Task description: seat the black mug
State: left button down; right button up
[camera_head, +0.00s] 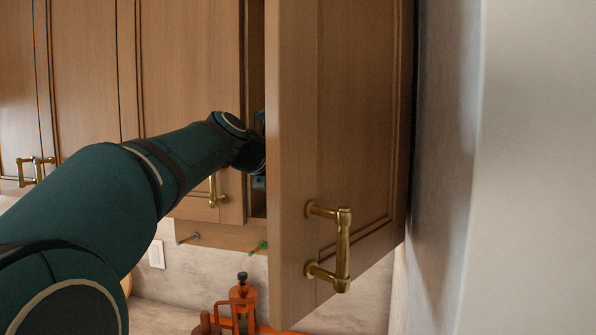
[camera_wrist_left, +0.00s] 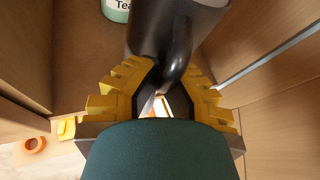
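The black mug (camera_wrist_left: 168,30) shows at the top middle of the left wrist view, with its handle (camera_wrist_left: 178,72) toward the camera. My left gripper (camera_wrist_left: 168,78) has yellow stepped fingers that lean inward on both sides of the handle and appear shut on it. The contact faces are partly hidden. In the head view my left arm reaches into the cabinet behind the open door (camera_head: 362,110). The door hides most of the gripper and the mug there. My right gripper is in neither view.
A canister labelled "Tea" (camera_wrist_left: 117,10) stands on the cabinet shelf (camera_wrist_left: 78,60), left of the mug. Cabinet walls are close on both sides. An orange ring-shaped thing (camera_wrist_left: 35,145) lies below. An orange device (camera_head: 240,300) stands under the cabinet.

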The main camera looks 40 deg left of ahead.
pick_arm(q)
jog(key=shift+f, duration=0.1)
jog(key=c, duration=1.1)
grip_release()
jog(key=shift+o, duration=0.2)
jog(key=shift+s, duration=0.1)
jog(key=v, duration=1.2)
